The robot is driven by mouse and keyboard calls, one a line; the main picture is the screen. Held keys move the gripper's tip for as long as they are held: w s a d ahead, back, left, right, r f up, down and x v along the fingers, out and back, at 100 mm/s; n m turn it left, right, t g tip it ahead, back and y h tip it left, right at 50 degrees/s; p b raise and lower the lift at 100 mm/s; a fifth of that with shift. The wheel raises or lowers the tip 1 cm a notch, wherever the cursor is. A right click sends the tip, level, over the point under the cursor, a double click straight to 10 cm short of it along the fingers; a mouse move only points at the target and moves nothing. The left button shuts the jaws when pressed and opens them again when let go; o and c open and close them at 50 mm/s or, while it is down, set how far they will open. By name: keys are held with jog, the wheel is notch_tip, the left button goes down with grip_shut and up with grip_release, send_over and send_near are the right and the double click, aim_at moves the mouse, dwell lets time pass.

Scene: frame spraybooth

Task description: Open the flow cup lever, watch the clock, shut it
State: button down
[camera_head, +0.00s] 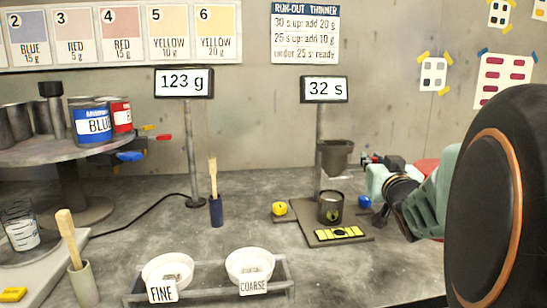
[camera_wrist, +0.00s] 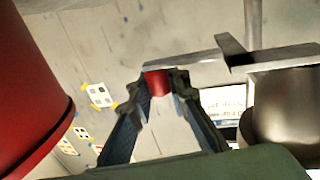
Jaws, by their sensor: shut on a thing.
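The grey flow cup (camera_head: 335,153) hangs on a post above a small dark cup (camera_head: 331,207). The clock sign (camera_head: 324,89) at the top of the post reads 32 s. My gripper (camera_head: 372,161) reaches in from the right, beside the flow cup. In the wrist view my gripper (camera_wrist: 158,78) is shut on the red end of the lever (camera_wrist: 157,85). The lever's grey bar (camera_wrist: 195,62) runs off to the right above the metal cup at the right edge. I cannot tell whether the lever is open or shut.
A large red object (camera_wrist: 30,85) fills the left of the wrist view. A yellow knob (camera_head: 279,208) and a blue one (camera_head: 364,202) flank the stand. The FINE bowl (camera_head: 167,268) and COARSE bowl (camera_head: 249,265) stand in front. A display (camera_head: 184,82) reads 123 g. Bench between is clear.

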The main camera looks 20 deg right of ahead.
jog(key=shift+s+f, duration=0.15)
jog(key=shift+f, duration=0.15)
jog(key=c, duration=2.3)
grip_release()
jog(key=o, duration=0.5)
jog(key=shift+s+r, duration=0.15)
jog(key=shift+r, duration=0.1)
